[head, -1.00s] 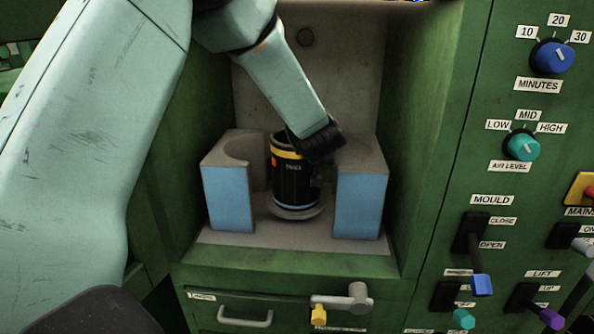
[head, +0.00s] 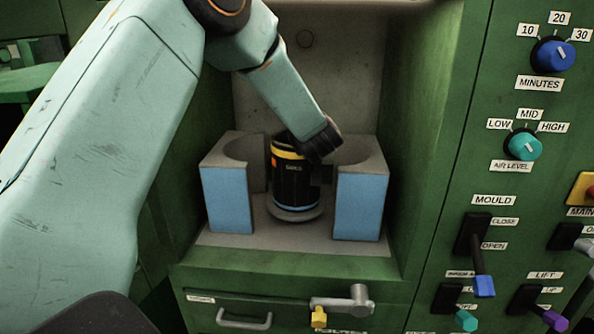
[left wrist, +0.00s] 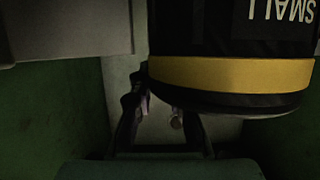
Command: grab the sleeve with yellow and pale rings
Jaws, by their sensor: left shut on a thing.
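The sleeve (head: 296,188) is a black cylinder with a yellow ring near its top, an orange patch and a thin pale-blue ring near its bottom. It stands upright on a round grey base between the two blue-faced blocks. My left gripper (head: 320,172) reaches down from above and is shut on the sleeve at its right side; its fingertips are partly hidden. In the left wrist view the sleeve (left wrist: 230,74) shows close up, with its yellow band and upside-down word SMALL. My right gripper is not in view.
The left mould block (head: 228,200) and right mould block (head: 358,205) stand close on either side, with hollowed inner faces. Green cabinet walls enclose the niche. A panel of knobs and levers (head: 480,250) is at the right. A drawer (head: 245,318) is below.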

